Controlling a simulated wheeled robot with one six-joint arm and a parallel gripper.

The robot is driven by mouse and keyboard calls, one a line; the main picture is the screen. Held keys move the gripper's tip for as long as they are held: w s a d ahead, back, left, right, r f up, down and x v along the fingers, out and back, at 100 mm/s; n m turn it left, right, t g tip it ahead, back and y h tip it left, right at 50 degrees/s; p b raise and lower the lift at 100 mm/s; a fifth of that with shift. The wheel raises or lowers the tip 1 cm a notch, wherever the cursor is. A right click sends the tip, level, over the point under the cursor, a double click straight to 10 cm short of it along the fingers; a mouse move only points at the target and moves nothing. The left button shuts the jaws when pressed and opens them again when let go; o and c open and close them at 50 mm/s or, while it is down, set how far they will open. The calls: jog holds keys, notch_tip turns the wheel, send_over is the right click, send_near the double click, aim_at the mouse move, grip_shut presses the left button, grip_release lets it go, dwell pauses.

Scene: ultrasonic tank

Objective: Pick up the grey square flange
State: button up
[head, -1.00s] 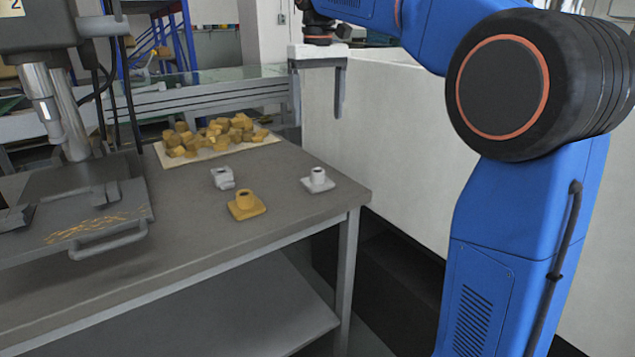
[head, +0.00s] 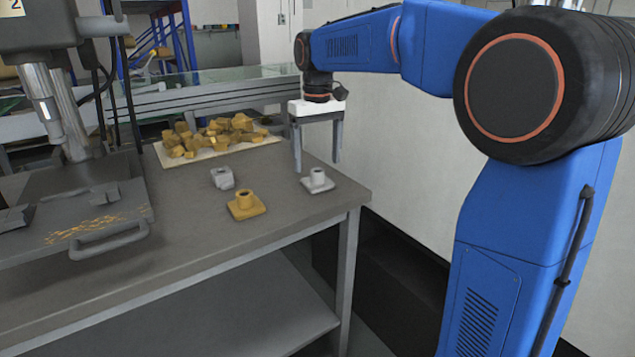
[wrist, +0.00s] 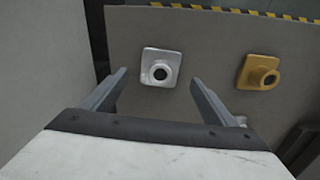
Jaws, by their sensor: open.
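The grey square flange (head: 317,181) lies on the table near its right corner, its round collar facing up. In the wrist view the grey square flange (wrist: 161,67) shows ahead of and between the fingers, with its dark bore visible. My gripper (head: 317,168) is open and empty, with its fingers pointing down above and around the flange's area in the head view. In the wrist view the gripper (wrist: 158,80) has its two fingers spread wide, apart from the flange.
A yellow square flange (head: 246,205) and another grey part (head: 222,178) lie to the left. A tray (head: 160,157) of brass-coloured pieces is at the back. A press machine (head: 75,200) stands at left. A pale wall or panel (head: 400,150) rises behind the table's right side.

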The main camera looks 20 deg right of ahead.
aim_at(318, 172)
jog(key=shift+s+f, duration=0.15)
jog(key=shift+f, duration=2.35)
jog(key=c, duration=1.3)
